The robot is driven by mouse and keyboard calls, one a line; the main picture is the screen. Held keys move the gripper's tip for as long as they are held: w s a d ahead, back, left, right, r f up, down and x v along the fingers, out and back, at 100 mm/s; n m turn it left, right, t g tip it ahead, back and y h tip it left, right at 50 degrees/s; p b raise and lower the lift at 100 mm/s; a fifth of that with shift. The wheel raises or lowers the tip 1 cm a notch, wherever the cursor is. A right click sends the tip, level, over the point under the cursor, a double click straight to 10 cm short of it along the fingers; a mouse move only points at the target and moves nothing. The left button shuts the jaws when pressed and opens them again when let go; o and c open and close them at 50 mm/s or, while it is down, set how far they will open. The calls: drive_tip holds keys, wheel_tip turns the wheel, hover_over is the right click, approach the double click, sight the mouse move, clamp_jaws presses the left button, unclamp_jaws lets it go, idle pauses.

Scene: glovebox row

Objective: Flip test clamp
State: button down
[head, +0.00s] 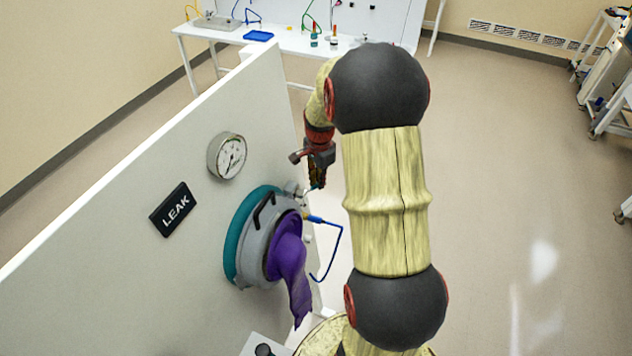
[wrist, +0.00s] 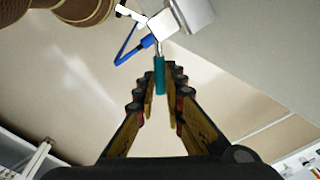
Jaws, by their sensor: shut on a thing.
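The test clamp (head: 291,188) is a small metal fitting at the upper edge of the grey round port on the white panel. In the wrist view its pale body (wrist: 163,22) is at the top, with a teal handle (wrist: 160,74) pointing toward me. My gripper (head: 318,183) is beside the clamp, to its right in the head view. In the wrist view my gripper (wrist: 160,86) has its fingers around the teal handle and is shut on it. The fingertips hide little of the handle there; in the head view the grip itself is hard to make out.
The port (head: 246,245) has a teal ring, a black handle and a purple glove (head: 288,262) hanging out. A blue hose (head: 338,250) loops below the clamp. A gauge (head: 227,156) and a LEAK sign (head: 173,209) are on the panel. Open floor lies to the right.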

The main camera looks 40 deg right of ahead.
drive_tip(key=shift+s+a+r+m+g+h+b, duration=0.2)
drive_tip(key=shift+s+a+m+b, duration=0.3)
drive_tip(key=shift+m+b, duration=1.1)
drive_tip(key=shift+s+a+f+m+g+h+b, duration=0.15)
drive_tip(key=shift+s+a+m+h+b, duration=0.35)
drive_tip(key=shift+m+b, duration=1.1)
drive_tip(key=shift+s+a+r+m+g+h+b, duration=0.15)
drive_tip(key=shift+s+a+m+b, duration=0.3)
drive_tip(key=shift+m+b, duration=1.15)
drive_tip(key=shift+s+d, duration=0.1)
drive_tip(key=shift+s, duration=0.05)
drive_tip(key=c, duration=1.9)
unclamp_jaws()
drive_tip(key=v, duration=1.2)
